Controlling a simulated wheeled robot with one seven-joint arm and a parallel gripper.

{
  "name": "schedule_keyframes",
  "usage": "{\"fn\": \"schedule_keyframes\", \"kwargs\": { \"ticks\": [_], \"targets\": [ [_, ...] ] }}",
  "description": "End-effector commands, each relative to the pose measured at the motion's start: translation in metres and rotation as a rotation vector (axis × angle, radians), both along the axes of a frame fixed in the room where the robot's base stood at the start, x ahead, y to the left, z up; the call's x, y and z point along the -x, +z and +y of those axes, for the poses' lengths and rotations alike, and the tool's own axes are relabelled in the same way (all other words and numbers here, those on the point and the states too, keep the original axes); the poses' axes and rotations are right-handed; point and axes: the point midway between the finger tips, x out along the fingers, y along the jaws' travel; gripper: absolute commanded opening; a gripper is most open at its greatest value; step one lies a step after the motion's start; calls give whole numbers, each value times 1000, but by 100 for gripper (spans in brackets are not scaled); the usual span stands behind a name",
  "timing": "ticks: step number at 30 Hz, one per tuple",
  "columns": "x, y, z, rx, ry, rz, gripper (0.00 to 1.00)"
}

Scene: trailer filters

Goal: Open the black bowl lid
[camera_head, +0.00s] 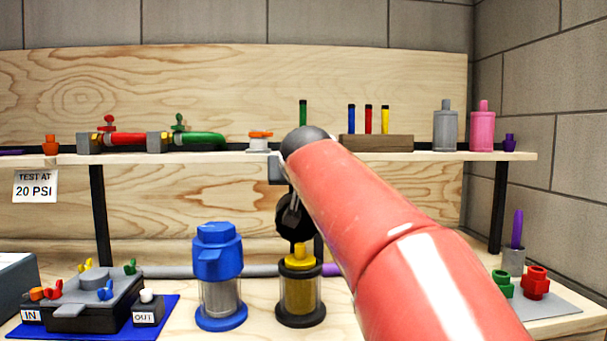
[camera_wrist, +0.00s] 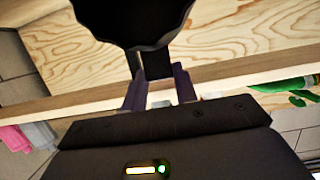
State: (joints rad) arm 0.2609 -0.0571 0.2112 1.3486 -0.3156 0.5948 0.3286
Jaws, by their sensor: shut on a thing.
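The black lid (camera_head: 293,222) stands steeply tilted above the black-rimmed bowl (camera_head: 300,292) with a yellow cap inside, on the bench near the middle of the head view. In the wrist view the lid (camera_wrist: 133,18) fills the top, with a scalloped edge. My gripper (camera_wrist: 157,78) is shut on the lid's narrow tab (camera_wrist: 155,64), one finger on each side. In the head view my gripper (camera_head: 293,204) is partly hidden by my red arm. I cannot tell whether the lid's lower edge still touches the bowl.
A blue-capped filter (camera_head: 218,275) stands close on the left. A wooden shelf (camera_head: 230,157) with valves and bottles runs behind the lid. A manifold (camera_head: 95,300) sits at the left; red and green fittings (camera_head: 535,283) sit at the right.

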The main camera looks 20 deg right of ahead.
Motion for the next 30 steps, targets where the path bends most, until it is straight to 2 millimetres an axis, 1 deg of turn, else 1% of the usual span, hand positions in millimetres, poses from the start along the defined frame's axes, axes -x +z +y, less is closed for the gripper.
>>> {"fn": "schedule_keyframes", "kwargs": {
  "ticks": [1,9,21,22,26,30],
  "targets": [
    [0,10,1,5,3,-20,0],
    [-5,9,2,5,2,-23,0],
    [-5,8,2,6,2,-23,0],
    [-5,9,2,6,2,-24,33],
    [-6,7,2,4,1,-20,50],
    [-6,5,2,3,1,-16,51]
  ]
}}
